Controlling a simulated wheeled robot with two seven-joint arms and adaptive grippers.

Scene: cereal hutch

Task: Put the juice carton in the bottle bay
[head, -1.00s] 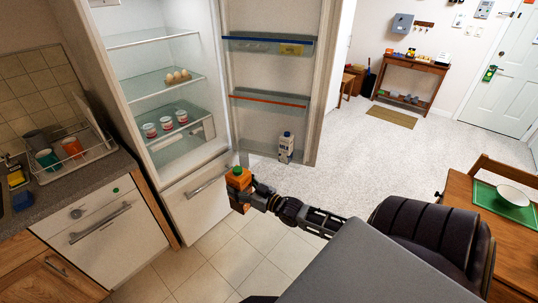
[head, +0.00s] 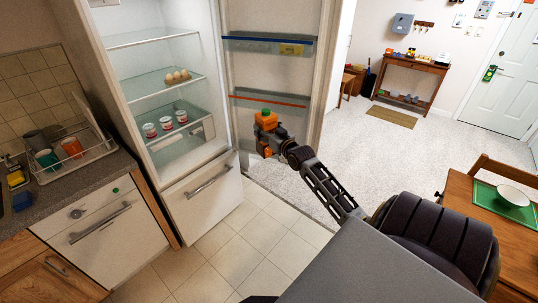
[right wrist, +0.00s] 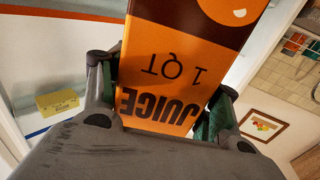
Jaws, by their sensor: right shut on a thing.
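The juice carton (head: 266,120) is orange and brown with a green cap. My right gripper (head: 268,141) is shut on it and holds it in front of the lower part of the open fridge door (head: 262,72). In the right wrist view the carton (right wrist: 178,75), lettered "JUICE" and "1 QT", sits between the gripper's two fingers (right wrist: 160,100). The carton looks roughly upright in the head view. The lowest door bay, below the orange-edged door shelf (head: 292,104), is mostly hidden behind the carton and gripper. My left gripper is out of view.
A yellow box (head: 291,49) sits on the blue-edged upper door shelf; it also shows in the right wrist view (right wrist: 57,102). Eggs (head: 178,76) and several cups (head: 166,123) stand on the fridge shelves. The fridge drawer (head: 205,195) is closed. The floor in front is clear.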

